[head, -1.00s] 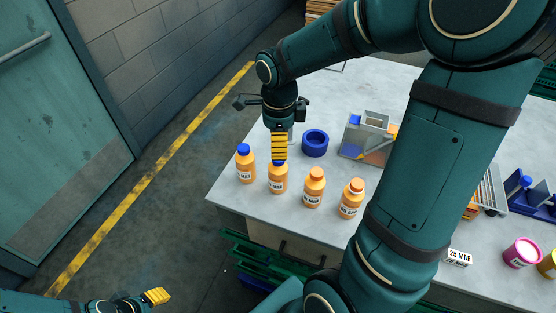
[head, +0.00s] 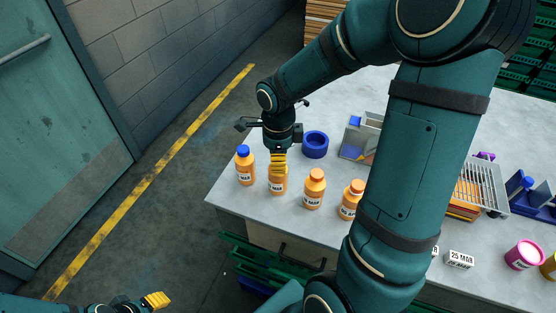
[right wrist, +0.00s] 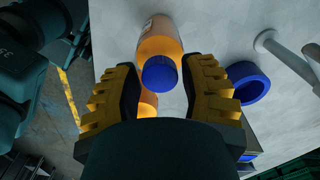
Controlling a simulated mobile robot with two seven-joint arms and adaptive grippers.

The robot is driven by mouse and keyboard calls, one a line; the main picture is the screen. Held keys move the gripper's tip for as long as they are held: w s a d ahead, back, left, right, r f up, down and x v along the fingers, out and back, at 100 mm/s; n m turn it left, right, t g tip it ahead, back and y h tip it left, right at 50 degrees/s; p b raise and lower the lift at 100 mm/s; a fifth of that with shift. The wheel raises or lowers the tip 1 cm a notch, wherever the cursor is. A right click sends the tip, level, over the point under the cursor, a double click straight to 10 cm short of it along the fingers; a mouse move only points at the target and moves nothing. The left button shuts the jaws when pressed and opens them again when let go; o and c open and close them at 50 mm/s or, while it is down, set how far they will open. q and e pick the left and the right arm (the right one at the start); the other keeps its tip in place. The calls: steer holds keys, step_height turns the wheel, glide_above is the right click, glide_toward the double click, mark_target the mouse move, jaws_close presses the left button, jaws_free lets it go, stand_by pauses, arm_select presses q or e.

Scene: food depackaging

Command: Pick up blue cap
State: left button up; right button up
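Orange bottles stand in a row on the grey table. The leftmost bottle (head: 246,172) has a blue cap (head: 243,151). My right gripper (head: 278,165) points down over the second bottle (head: 277,187) and hides its top in the head view. In the right wrist view, a blue cap (right wrist: 160,75) on an orange bottle (right wrist: 159,38) lies between the spread yellow fingers, with gaps on both sides. My left gripper (head: 157,299) is at the lower left, away from the table; its opening is unclear.
Two orange-capped bottles (head: 314,190) (head: 350,200) stand to the right. A blue ring (head: 315,144) lies behind the row, beside a grey divided bin (head: 357,139). A wire basket (head: 484,183) and pink jar (head: 523,255) are farther right.

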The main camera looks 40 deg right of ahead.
steer(key=shift+c, duration=1.3)
